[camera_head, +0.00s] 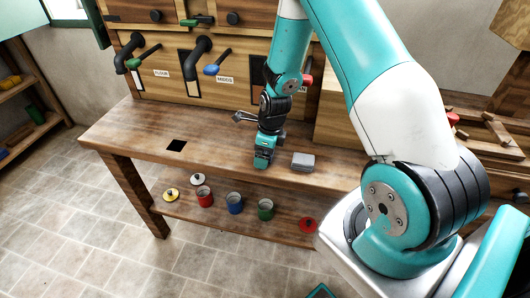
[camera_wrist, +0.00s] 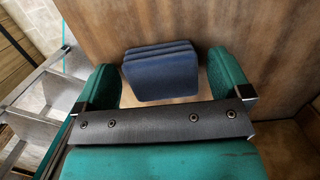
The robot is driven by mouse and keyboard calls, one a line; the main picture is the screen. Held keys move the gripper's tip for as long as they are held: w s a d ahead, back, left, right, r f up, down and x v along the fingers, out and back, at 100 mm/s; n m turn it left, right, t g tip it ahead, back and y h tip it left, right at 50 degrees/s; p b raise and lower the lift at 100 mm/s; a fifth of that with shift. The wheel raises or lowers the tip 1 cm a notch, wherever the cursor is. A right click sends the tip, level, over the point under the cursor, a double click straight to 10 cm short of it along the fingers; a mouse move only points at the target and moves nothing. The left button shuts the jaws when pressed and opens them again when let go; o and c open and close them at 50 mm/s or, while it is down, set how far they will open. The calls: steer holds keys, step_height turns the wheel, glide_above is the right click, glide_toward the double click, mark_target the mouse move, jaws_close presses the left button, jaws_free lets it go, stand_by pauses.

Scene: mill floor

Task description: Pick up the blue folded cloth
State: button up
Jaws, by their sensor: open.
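The blue folded cloth (camera_wrist: 161,76) shows in the wrist view as a small dark blue stack of folded layers on the wooden surface. My gripper (camera_head: 262,162) is open and low over the bench in the head view. In the wrist view one teal finger is on each side of the cloth, with a slim gap on the right and almost none on the left. I cannot tell if the left finger touches it. I cannot make out the blue cloth in the head view, where my gripper covers that spot.
A grey folded-looking block (camera_head: 303,161) lies on the wooden bench (camera_head: 130,130) just right of my gripper. A dark square (camera_head: 176,146) is to the left. Pipe spouts (camera_head: 197,50) with levers stand behind. Red, blue and green cans (camera_head: 235,202) are on the lower shelf.

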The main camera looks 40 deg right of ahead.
steer(key=c, duration=1.1)
steer(key=shift+r, duration=0.15)
step_height(320, 180, up, 20)
steer(key=shift+f, duration=0.1)
